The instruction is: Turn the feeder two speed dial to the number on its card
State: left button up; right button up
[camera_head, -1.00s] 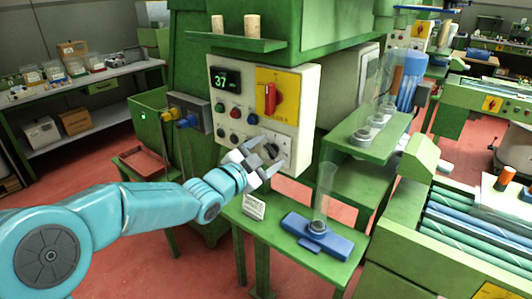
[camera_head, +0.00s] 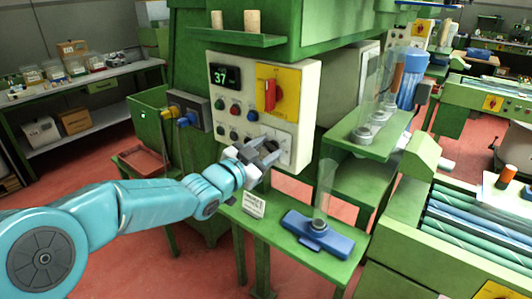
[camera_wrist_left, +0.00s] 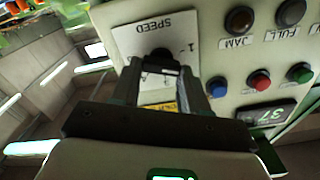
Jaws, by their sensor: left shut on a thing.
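The speed dial is a dark knob (camera_wrist_left: 160,54) on a white plate marked SPEED (camera_wrist_left: 128,40), which appears upside down in the left wrist view. My left gripper (camera_head: 268,152) is at the dial, low on the cream control panel (camera_head: 300,70). In the left wrist view its fingers (camera_wrist_left: 161,66) stand on either side of the knob, shut on it. The fingers hide part of the scale, and I cannot read the setting. A small white card (camera_head: 254,205) stands on the green table below; its writing is too small to read. My right gripper is not in view.
The panel has a display (camera_head: 225,77) reading 37, coloured buttons and a red rotary switch (camera_head: 269,95) on a yellow plate. A blue base (camera_head: 318,236) with a clear tube stands on the green table (camera_head: 290,262). Two corks stand on the shelf (camera_head: 235,40) above.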

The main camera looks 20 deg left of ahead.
pick_arm(q)
jog(key=n, duration=0.2)
jog(key=shift+n, duration=0.4)
jog(key=shift+a+n+p, duration=0.15)
jog(key=shift+n+p, duration=0.15)
jog(key=shift+n, duration=1.5)
jog(key=o, duration=1.1)
jog(key=shift+c, duration=0.2)
